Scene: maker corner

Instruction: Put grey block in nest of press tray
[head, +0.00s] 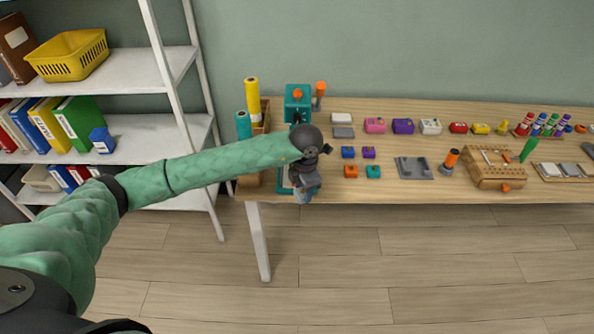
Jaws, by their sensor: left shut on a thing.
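My left gripper (304,190) is at the table's front left edge, pointing down, in front of the teal press (298,104). It is shut on a small grey piece that looks like the grey block (304,198); the fingers hide most of it. A teal-edged tray (284,188), apparently the press tray, shows only in part behind the gripper. Its nest is hidden, so I cannot tell whether the piece touches it. My right gripper is not in view.
A white block (342,118) and a flat grey piece (343,132) lie right of the press. A yellow roll (252,99) stands left. White shelves (160,130) stand left of the table.

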